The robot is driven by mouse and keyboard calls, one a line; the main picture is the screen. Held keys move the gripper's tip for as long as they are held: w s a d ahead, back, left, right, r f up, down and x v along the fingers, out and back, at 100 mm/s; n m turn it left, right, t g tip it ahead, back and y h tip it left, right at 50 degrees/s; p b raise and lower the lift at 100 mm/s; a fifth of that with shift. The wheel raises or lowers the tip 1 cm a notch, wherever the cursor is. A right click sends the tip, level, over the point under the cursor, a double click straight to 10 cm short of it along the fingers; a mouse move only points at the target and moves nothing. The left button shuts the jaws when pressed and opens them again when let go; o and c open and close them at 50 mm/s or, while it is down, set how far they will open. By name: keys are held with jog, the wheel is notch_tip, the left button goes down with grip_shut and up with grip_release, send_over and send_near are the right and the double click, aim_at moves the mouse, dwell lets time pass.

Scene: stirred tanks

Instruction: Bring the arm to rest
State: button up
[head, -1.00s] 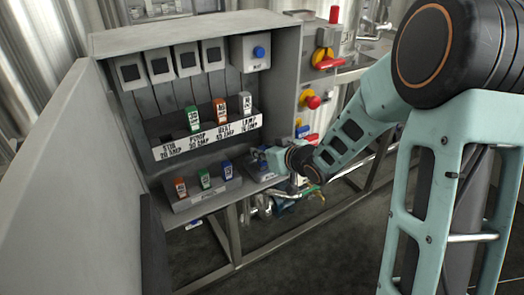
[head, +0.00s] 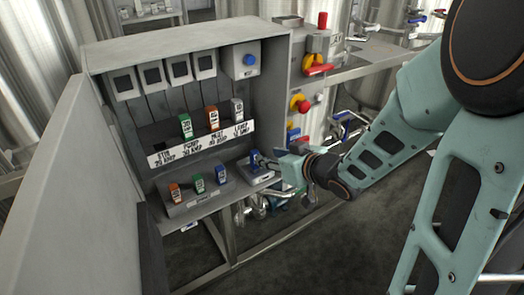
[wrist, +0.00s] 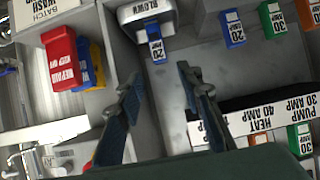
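My gripper (head: 278,166) is at the right front of the open grey cabinet (head: 185,40). In the wrist view its two fingers (wrist: 158,78) are spread apart with nothing between them. A blue fuse marked 20 (wrist: 156,45) stands just beyond the fingertips, apart from them, in a small grey tray labelled BLOWN (wrist: 148,12). The same blue fuse (head: 256,159) shows in the head view, left of my gripper. My arm reaches in from the right, with its elbow bent.
A labelled rack (head: 205,141) holds green, orange and grey fuses; no fuse shows above its STIR label. A lower tray (head: 202,203) holds orange, green and blue fuses. Red and yellow switches (head: 314,64) are on the right side. The cabinet door (head: 70,190) stands open at left.

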jog(key=shift+v, duration=1)
